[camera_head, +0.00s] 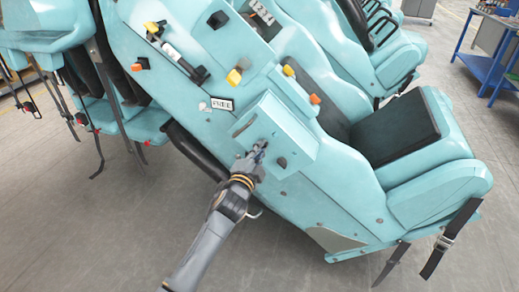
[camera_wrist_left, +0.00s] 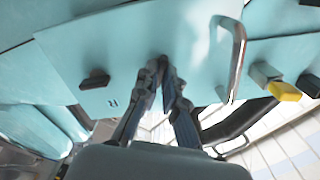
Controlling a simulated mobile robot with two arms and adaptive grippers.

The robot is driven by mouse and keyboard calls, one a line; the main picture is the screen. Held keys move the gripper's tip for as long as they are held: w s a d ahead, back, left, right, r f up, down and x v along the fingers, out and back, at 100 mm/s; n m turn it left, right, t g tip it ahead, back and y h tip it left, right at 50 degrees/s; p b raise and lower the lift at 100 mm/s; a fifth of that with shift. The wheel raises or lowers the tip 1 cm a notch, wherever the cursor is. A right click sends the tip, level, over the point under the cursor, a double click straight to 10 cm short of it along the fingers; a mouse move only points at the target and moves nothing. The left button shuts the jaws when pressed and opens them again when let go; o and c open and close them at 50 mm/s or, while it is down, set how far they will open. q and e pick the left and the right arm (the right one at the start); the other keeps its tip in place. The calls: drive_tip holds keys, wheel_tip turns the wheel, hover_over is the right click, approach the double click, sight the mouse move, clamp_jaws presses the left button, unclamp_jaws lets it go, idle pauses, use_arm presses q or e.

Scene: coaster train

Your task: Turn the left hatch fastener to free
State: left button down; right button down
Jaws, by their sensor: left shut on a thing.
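The teal hatch panel (camera_head: 290,143) is on the side of the coaster car. My left gripper (camera_head: 261,147) reaches it from below and is shut on the left hatch fastener, a small dark knob mostly hidden between the fingertips. In the left wrist view the fingertips (camera_wrist_left: 165,82) close around the dark fastener (camera_wrist_left: 163,60) against the panel (camera_wrist_left: 125,45). The other dark fastener (camera_head: 282,162) is to the right; it also shows in the left wrist view (camera_wrist_left: 95,80), beside a small "R" mark. A "FREE" sign (camera_head: 221,104) is above the gripper. My right gripper is not in view.
A metal handle (camera_wrist_left: 236,55) stands out near the fingers in the left wrist view. Yellow (camera_head: 234,76) and orange (camera_head: 315,99) knobs sit on the car above the hatch. A dark padded bar (camera_head: 195,150) is left of my gripper. Floor is clear below.

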use_arm(q)
drive_tip(key=n+p, duration=0.1)
drive_tip(key=n, duration=0.4)
drive_tip(key=shift+n, duration=0.3)
idle(0.4)
drive_tip(key=c, duration=1.5)
unclamp_jaws()
drive_tip(key=shift+o, duration=0.2)
drive_tip(key=v, duration=1.2)
